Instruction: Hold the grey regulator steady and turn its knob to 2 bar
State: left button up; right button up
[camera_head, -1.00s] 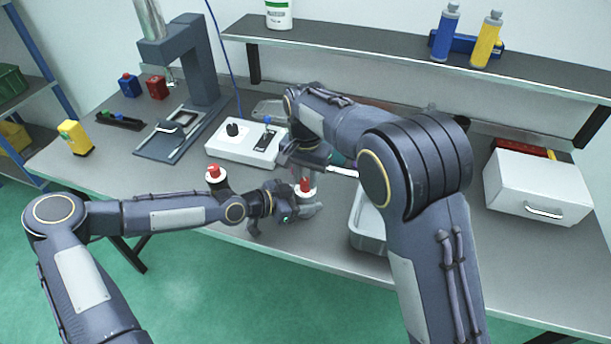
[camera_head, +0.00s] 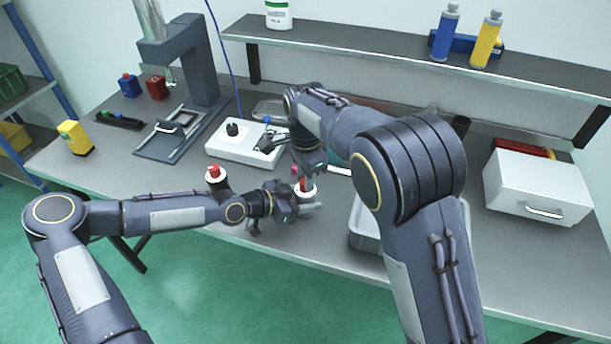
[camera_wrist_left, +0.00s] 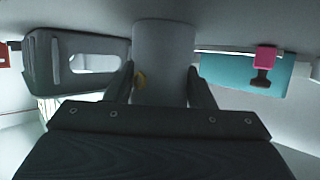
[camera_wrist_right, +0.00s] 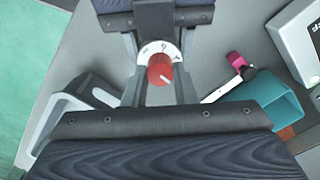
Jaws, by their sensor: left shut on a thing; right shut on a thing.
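The grey regulator (camera_wrist_left: 163,60) is an upright-looking cylinder between the two fingers of my left gripper (camera_wrist_left: 161,88), which is shut on its body. In the head view its red knob (camera_head: 302,185) stands above a white dial (camera_head: 304,195), at the tip of my left arm. My right gripper (camera_wrist_right: 159,92) comes from above and is shut on the red knob (camera_wrist_right: 160,72). The white dial (camera_wrist_right: 152,50) shows dark marks in the right wrist view, too small to read as a value. My right gripper partly hides the knob in the head view.
A grey tray (camera_head: 368,240) is right of the regulator. In the right wrist view, a grey casting (camera_wrist_right: 62,112) and a teal part (camera_wrist_right: 262,100) lie close by.

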dwell(0.4)
jog(key=o, duration=0.7)
jog(key=shift+r, duration=0.1)
notch_tip(320, 180, up, 12)
jog(key=shift+f, duration=0.1)
pick_arm(q)
jog(key=o, duration=1.2)
